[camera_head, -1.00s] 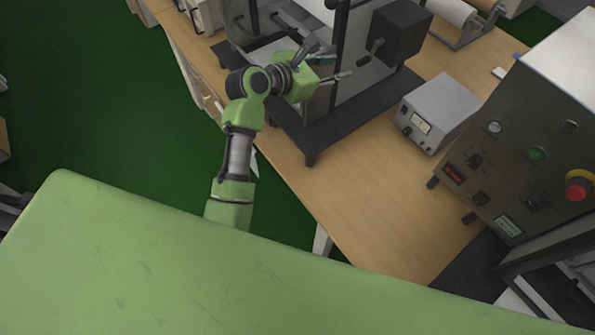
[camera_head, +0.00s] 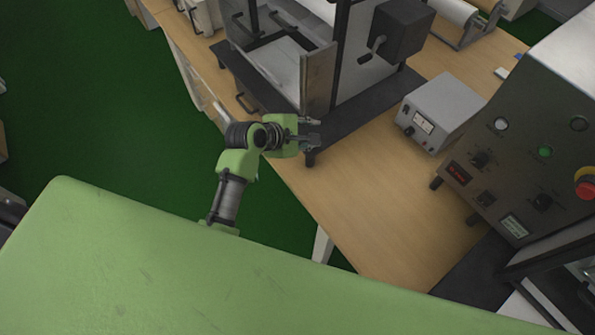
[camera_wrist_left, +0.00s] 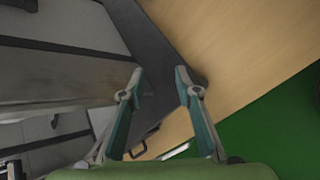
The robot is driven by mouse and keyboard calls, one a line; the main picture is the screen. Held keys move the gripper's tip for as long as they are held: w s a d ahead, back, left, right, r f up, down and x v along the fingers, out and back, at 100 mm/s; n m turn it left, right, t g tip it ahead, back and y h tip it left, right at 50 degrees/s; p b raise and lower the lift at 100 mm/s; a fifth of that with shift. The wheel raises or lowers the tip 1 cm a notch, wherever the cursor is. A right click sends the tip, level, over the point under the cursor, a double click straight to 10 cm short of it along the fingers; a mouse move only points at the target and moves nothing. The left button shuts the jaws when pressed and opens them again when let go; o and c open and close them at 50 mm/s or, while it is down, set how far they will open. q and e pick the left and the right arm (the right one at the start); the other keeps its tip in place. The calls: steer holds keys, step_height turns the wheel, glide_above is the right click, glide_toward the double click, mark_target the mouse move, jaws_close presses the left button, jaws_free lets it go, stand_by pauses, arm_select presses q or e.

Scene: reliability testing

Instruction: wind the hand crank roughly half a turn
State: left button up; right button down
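The hand crank (camera_head: 375,48) is a short dark arm with a knob on the left face of a dark box (camera_head: 403,30), high on the framed rig. Its knob hangs down and to the left. My left gripper (camera_head: 314,133) is at the rig's near base corner, well below and to the left of the crank, not touching it. In the left wrist view its two teal-lined fingers (camera_wrist_left: 160,76) stand apart with nothing between them. The crank does not show in the left wrist view. My right gripper is not in view.
A grey upright panel (camera_head: 318,80) of the rig stands just above my left gripper. The rig's dark base (camera_head: 365,120) sits on the wooden table (camera_head: 375,205). A grey meter box (camera_head: 440,108) and a control cabinet (camera_head: 530,150) stand to the right. The table's front middle is clear.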

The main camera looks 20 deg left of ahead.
arm_select(q)
steer(key=s+a+f+m+g+y+b, duration=0.1)
steer(key=s+f+m, duration=0.4)
steer(key=f, duration=0.5)
steer(key=shift+s+a+m+g, duration=0.3)
steer(key=shift+s+a+g, duration=0.1)
steer(key=shift+s, duration=0.45)
